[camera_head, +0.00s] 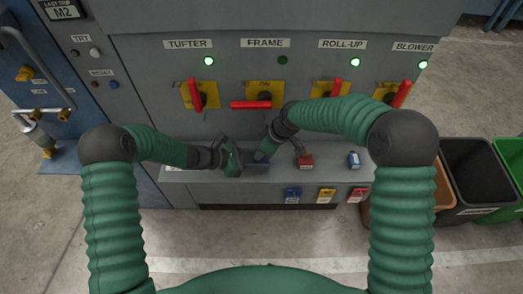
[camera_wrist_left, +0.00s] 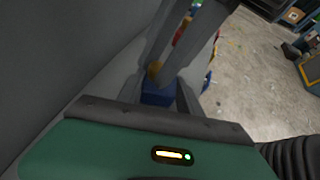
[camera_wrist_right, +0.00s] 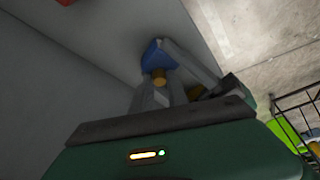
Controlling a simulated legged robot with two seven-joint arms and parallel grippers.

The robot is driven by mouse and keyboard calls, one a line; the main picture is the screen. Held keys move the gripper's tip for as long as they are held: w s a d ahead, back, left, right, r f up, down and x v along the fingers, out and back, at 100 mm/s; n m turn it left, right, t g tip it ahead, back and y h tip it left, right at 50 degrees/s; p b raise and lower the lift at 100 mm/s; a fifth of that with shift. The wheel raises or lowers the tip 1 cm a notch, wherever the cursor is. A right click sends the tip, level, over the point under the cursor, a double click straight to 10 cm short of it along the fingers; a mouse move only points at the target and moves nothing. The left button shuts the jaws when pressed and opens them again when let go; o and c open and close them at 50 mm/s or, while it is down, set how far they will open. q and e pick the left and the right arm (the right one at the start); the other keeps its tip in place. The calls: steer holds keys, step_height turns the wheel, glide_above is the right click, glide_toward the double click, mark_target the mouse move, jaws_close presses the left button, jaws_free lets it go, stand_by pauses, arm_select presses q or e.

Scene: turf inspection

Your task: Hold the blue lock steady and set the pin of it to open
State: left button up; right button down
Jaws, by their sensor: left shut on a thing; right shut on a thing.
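The blue lock (camera_head: 261,157) is on the grey ledge below the switches, mostly hidden between my grippers. My left gripper (camera_head: 240,160) is shut on the lock body, seen in the left wrist view (camera_wrist_left: 157,97). The brass pin (camera_wrist_right: 159,77) sticks out of the lock's blue body (camera_wrist_right: 158,52) in the right wrist view. My right gripper (camera_head: 267,148) comes in from the other side and is shut on the pin. Its fingers flank the pin; the exact contact and the pin's setting cannot be told.
Blue (camera_head: 292,195), yellow (camera_head: 326,195) and red (camera_head: 356,195) items are on the front below. Red switch handles (camera_head: 251,105) are above. Bins (camera_head: 472,170) stand at right.

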stand_by(0.8)
arm_select(q)
steer(key=shift+a+f, duration=0.1)
arm_select(e)
steer(key=shift+r, duration=0.95)
arm_select(q)
steer(key=shift+w, duration=0.1)
arm_select(e)
steer(key=c, duration=1.6)
jaws_free()
steer(key=shift+o, duration=0.2)
steer(key=v, duration=1.1)
steer(key=shift+d+r, duration=0.2)
steer(key=shift+r, duration=0.15)
